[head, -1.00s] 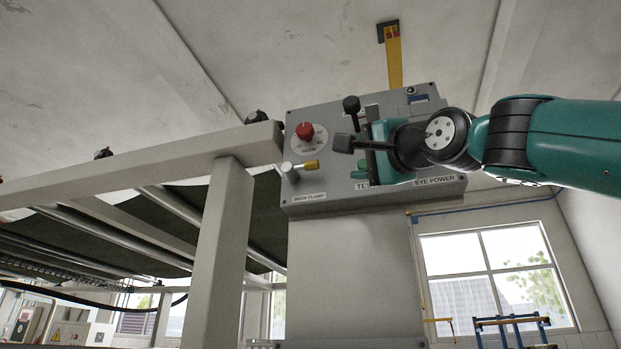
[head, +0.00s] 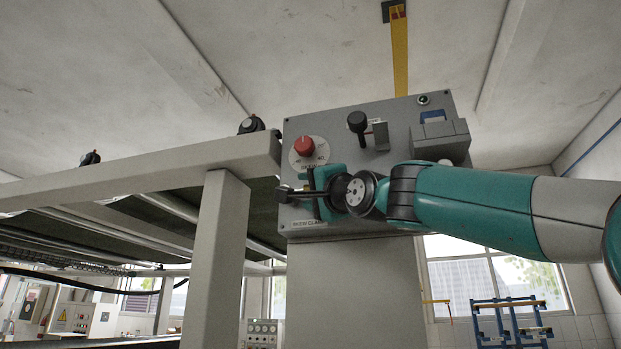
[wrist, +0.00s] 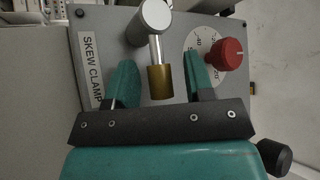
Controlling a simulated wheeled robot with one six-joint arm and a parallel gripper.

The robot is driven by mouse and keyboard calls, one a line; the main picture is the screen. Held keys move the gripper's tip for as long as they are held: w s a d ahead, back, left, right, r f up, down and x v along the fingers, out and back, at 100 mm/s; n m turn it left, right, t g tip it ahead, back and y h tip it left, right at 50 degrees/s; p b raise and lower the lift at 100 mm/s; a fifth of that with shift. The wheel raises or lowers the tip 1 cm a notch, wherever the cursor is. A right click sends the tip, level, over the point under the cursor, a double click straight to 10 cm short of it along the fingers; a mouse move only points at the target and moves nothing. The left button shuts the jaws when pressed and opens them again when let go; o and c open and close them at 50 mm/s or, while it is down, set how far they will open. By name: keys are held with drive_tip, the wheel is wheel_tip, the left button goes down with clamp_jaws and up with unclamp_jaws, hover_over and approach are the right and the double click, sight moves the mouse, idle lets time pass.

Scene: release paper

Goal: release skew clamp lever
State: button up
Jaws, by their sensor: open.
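The skew clamp lever shows in the wrist view as a silver round hub (wrist: 153,18) with a thin rod and a brass-coloured grip (wrist: 160,82). The SKEW CLAMP label (wrist: 93,70) is to its left. My gripper (wrist: 161,65) is open, with one teal finger on each side of the lever. Gaps show between the fingers and the brass grip.
The grey control panel (head: 310,126) carries a red knob (head: 304,146) close above my gripper, a black-knobbed lever (head: 357,122) and a grey box (head: 440,140) at right. A beige frame beam (head: 130,165) runs left from the panel.

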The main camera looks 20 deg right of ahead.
drive_tip(key=shift+w, duration=0.15)
drive_tip(key=shift+c, duration=0.5)
clamp_jaws()
drive_tip(key=shift+f+b, duration=0.1)
drive_tip(key=shift+b, duration=0.2)
